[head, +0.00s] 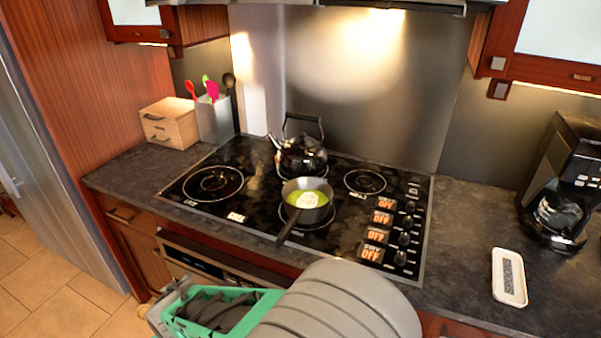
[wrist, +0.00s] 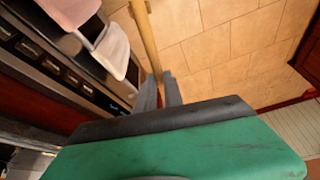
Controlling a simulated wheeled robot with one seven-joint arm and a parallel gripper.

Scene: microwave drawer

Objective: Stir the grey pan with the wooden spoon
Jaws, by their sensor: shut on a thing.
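The grey pan (head: 311,214) sits on a front burner of the stovetop, its handle pointing toward me. It holds green contents with a white patch on top. In the wrist view my gripper (wrist: 160,92) is shut on the long pale handle of the wooden spoon (wrist: 145,35). The spoon runs out beyond the fingers over the tiled floor, and its far end is out of that view. In the head view my green and grey hand is low at the bottom, in front of the counter and apart from the pan. The fingertips are hard to make out there.
A black kettle (head: 301,158) stands right behind the pan. A utensil holder (head: 215,120) and a wooden box (head: 170,122) are at the back left. A coffee maker (head: 562,190) and a white tray (head: 497,275) are on the right counter. The front-left burner (head: 213,183) is bare.

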